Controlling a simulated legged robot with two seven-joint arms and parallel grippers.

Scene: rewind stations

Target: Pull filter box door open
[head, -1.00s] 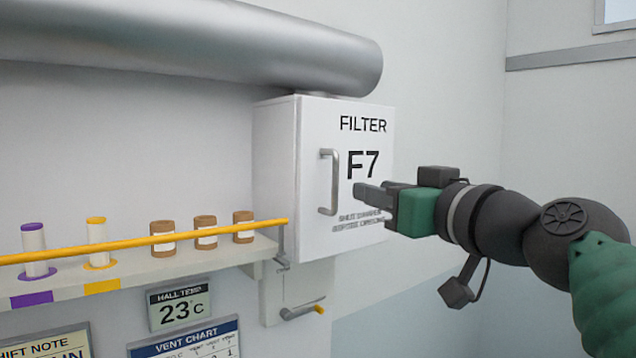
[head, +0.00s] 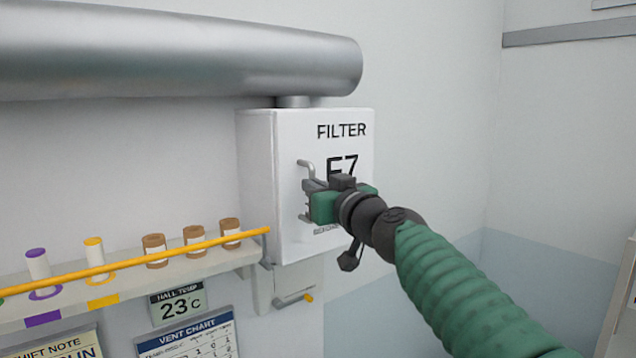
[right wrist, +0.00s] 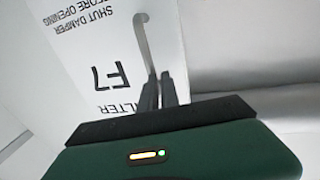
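The white filter box (head: 256,190) is fixed to the wall below a grey duct. Its door (head: 349,215), marked FILTER F7, looks closed flush with the box. A grey bar handle (head: 304,164) stands upright near the door's left edge; it also shows in the right wrist view (right wrist: 144,38). My right gripper (head: 308,187) is at the handle's middle. In the right wrist view its fingers (right wrist: 158,85) are close together with the bar between them. The gripper hides the handle's middle and part of the F7 lettering. My left gripper is not in view.
A shelf (head: 130,296) with a yellow rail (head: 140,269) and several small containers runs to the left of the box. A small lever (head: 292,300) sits below the box. The large duct (head: 180,55) passes above.

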